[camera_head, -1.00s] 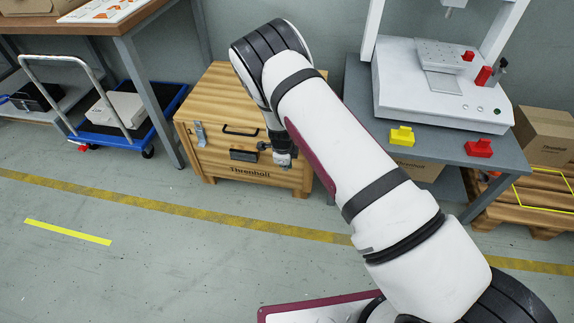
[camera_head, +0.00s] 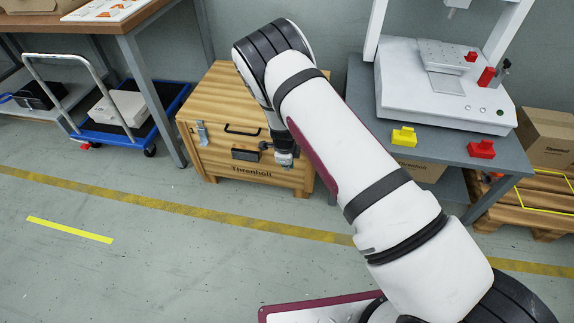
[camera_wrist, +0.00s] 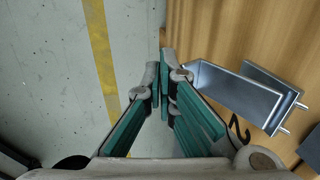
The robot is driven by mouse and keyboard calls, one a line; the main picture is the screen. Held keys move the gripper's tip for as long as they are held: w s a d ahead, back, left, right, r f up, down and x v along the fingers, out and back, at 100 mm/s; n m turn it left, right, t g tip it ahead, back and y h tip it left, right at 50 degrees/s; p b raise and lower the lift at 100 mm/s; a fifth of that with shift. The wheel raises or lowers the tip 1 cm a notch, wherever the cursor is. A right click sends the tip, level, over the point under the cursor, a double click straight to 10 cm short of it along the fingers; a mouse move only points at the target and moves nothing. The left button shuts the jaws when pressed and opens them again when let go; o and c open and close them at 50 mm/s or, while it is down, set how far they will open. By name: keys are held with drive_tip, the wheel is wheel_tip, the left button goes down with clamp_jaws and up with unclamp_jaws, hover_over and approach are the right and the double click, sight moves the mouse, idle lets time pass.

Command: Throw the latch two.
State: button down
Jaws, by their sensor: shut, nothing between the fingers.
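The wooden crate (camera_head: 225,95) stands on the floor left of the bench. A metal latch (camera_head: 202,133) is on the left of its front face. In the wrist view a grey metal latch (camera_wrist: 232,95) with pins stands out from the wooden face (camera_wrist: 225,30), with a dark hook (camera_wrist: 240,130) beside it. My gripper (camera_head: 284,162) is at the right part of the crate front. In the wrist view its green-padded fingers (camera_wrist: 165,75) are shut and empty, just left of the latch. Whether a finger touches the latch is unclear.
A grey bench (camera_head: 440,145) with a white machine (camera_head: 425,95), a yellow block (camera_head: 403,136) and a red block (camera_head: 481,149) stands to the right. A blue trolley (camera_head: 125,130) is at the left. The floor in front of the crate is clear.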

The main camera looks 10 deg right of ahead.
drive_tip(key=shift+r, duration=0.1)
idle(0.3)
drive_tip(key=shift+r+p, duration=0.55)
drive_tip(key=shift+r, duration=0.15)
drive_tip(key=shift+s, duration=0.1)
